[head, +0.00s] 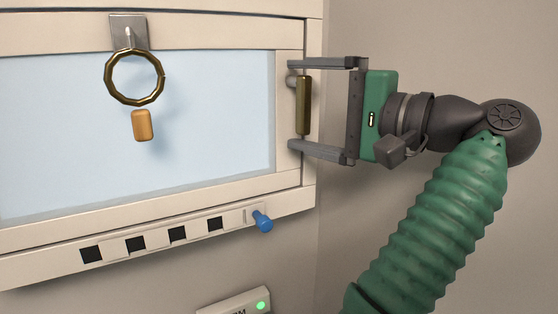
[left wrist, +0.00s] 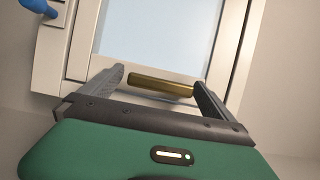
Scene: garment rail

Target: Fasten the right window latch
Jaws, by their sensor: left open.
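The window (head: 200,125) has a cream frame and a pale blue pane. On its right side is the latch, a brass-coloured bar handle (head: 304,105) standing about upright by a grey mount. My left gripper (head: 300,107) is open around the handle, one finger above it and one below, with visible gaps to both. In the left wrist view the handle (left wrist: 160,86) lies across between the two fingers, near their tips. Whether a fingertip touches the frame I cannot tell. My right gripper is not in view.
A brass ring (head: 107,77) hangs from a metal plate (head: 127,27) on the window, with an orange tag (head: 142,125) below. A blue knob (head: 262,221) sticks out from the lower sill strip (head: 60,265). A box with a green light (head: 235,303) is below. The wall at right is bare.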

